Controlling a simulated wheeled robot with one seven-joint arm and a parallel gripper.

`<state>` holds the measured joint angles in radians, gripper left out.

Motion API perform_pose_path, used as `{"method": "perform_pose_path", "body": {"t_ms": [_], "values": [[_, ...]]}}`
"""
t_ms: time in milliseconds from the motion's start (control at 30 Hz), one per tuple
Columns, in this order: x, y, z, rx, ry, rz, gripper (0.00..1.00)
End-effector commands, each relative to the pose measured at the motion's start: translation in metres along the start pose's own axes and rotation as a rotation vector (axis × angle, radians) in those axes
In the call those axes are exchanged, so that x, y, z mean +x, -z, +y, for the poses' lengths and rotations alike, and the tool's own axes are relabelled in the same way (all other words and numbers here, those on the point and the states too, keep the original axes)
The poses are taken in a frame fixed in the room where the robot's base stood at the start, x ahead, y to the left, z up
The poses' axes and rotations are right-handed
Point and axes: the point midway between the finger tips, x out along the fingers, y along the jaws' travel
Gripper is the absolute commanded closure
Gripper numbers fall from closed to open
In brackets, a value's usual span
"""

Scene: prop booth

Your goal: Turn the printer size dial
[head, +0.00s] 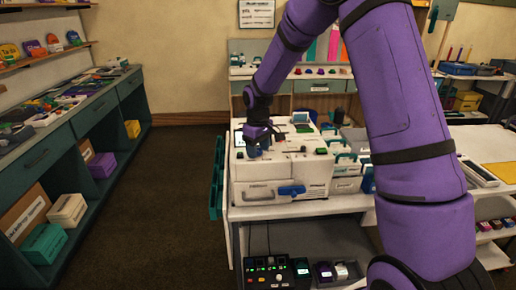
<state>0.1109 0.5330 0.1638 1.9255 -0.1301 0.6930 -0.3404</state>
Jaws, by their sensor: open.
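A white printer (283,170) stands on the white table in the middle of the head view. It has a blue handle (291,190) on its front and a green part (321,151) on its top right. My gripper (254,146) is over the top left of the printer, pointing down, with its jaws open. Something bluish shows at the fingertips, too small to tell apart from the gripper. I cannot make out the size dial; the gripper may hide it. Whether the fingers touch the printer cannot be told.
A black control box (268,275) with lit buttons sits on the shelf below the table. Several small boxes stand close to the printer's right. A teal shelf unit (60,150) lines the left wall. The brown floor (165,200) between is clear.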

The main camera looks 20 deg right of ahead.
Motion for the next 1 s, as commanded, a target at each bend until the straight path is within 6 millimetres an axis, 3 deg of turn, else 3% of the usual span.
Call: {"method": "perform_pose_path", "body": {"t_ms": [133,367,667,1000], "values": [[-0.0002,0.0,0.0,0.0,0.0,0.0,0.43],[-0.0004,0.0,0.0,0.0,0.0,0.0,0.92],[-0.0006,0.0001,-0.0001,0.027,0.0,0.0,0.92],[-0.0008,0.0003,-0.0002,0.231,-0.001,0.001,0.92]]}}
